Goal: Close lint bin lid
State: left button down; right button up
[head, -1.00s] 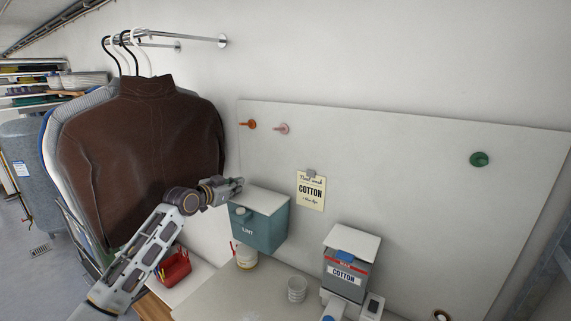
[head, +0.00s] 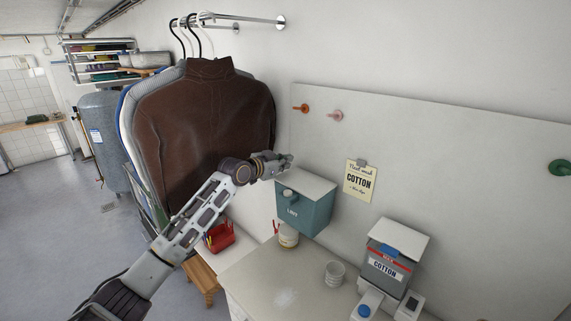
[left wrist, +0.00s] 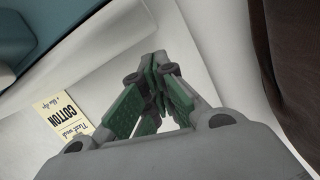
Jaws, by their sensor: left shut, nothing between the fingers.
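The lint bin (head: 303,213) is a teal box with a "LINT" label, at the lower left of the pale wall board. Its white lid (head: 311,186) lies across the top and looks down; I cannot tell if a small gap is left. Teal and pale surfaces fill the upper left of the left wrist view, cropped. My left gripper (head: 289,161) is shut and empty, just above and behind the lid's back left corner. Its fingertips (left wrist: 154,62) meet in the left wrist view. I cannot tell if they touch the lid. My right gripper is out of view.
A brown jacket (head: 205,115) hangs close to my left arm. A "COTTON" note (head: 360,181) is on the board (head: 430,165). Below stand a jar (head: 288,236), a white cup (head: 335,272) and a grey "COTTON" box (head: 388,267). A red basket (head: 219,237) is at left.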

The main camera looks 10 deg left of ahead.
pick_arm(q)
jog(key=shift+r+p, duration=0.65)
jog(key=shift+r, duration=0.3)
jog(key=shift+s+a+f+b, duration=0.1)
jog(key=shift+s+a+b, duration=0.25)
jog(key=shift+s+a, duration=0.2)
jog(key=shift+s, duration=0.1)
jog(key=b+v, duration=0.2)
jog(key=v, duration=0.6)
jog(key=shift+a+b, duration=0.25)
jog(key=shift+b, duration=0.1)
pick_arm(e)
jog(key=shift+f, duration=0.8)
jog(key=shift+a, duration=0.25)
pick_arm(q)
jog(key=shift+s, duration=0.1)
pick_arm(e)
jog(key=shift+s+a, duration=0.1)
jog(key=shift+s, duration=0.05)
